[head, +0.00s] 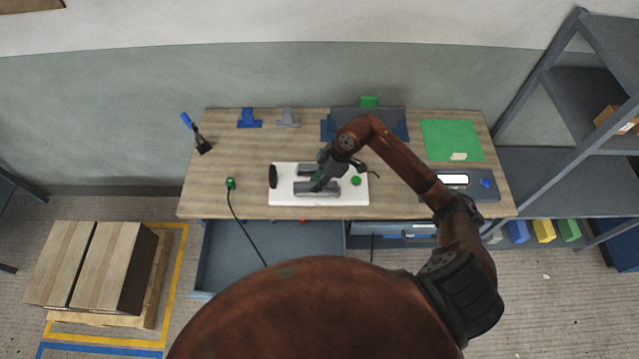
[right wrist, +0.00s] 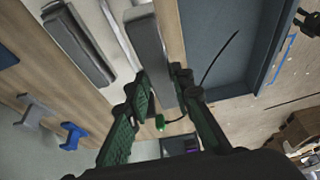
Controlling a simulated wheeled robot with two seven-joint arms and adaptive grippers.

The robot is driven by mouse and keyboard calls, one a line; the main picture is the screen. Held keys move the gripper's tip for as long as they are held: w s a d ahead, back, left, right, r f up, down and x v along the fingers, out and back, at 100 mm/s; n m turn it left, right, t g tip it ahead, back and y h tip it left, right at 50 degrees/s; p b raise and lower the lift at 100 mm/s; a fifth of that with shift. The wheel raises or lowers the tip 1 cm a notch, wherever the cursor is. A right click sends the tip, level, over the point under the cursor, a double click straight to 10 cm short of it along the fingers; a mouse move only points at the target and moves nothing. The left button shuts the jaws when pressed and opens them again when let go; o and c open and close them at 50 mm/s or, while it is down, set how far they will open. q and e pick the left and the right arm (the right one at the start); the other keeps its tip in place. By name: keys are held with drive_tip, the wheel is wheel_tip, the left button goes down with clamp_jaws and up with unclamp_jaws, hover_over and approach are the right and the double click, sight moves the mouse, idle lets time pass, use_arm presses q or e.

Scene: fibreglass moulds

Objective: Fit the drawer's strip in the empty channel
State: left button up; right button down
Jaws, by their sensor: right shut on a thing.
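My right gripper (head: 321,180) is over the white mould (head: 290,198) on the workbench. In the right wrist view the right gripper (right wrist: 160,82) is shut on a long grey strip (right wrist: 148,44), near one end of it. The held strip (head: 302,188) lies over the front half of the mould, roughly along its length. I cannot tell whether it touches the mould. A second, darker strip (right wrist: 78,45) sits on the mould behind it, parallel. The channel under the held strip is hidden. The drawer (head: 270,250) below the bench stands open and looks empty. My left gripper is not in view.
A green-ended cable (head: 230,184) runs over the bench's front edge by the drawer. A grey tray (head: 482,194) lies to the right. The bench's left part is mostly clear.

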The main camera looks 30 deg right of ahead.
drive_tip(key=w+f, duration=0.1)
drive_tip(key=d+f, duration=0.1)
drive_tip(key=f, duration=0.1)
drive_tip(key=w+d+f, duration=0.1)
drive_tip(key=shift+w+f, duration=0.15)
drive_tip(key=shift+w, duration=0.15)
wheel_tip(320, 180, down, 3)
drive_tip(key=shift+w+d+f+p, duration=0.1)
drive_tip(key=shift+f+p, duration=0.05)
drive_tip(key=shift+p, duration=0.55)
drive_tip(key=c, duration=1.7)
unclamp_jaws()
drive_tip(key=b+v, duration=0.1)
drive_tip(key=v, duration=1.1)
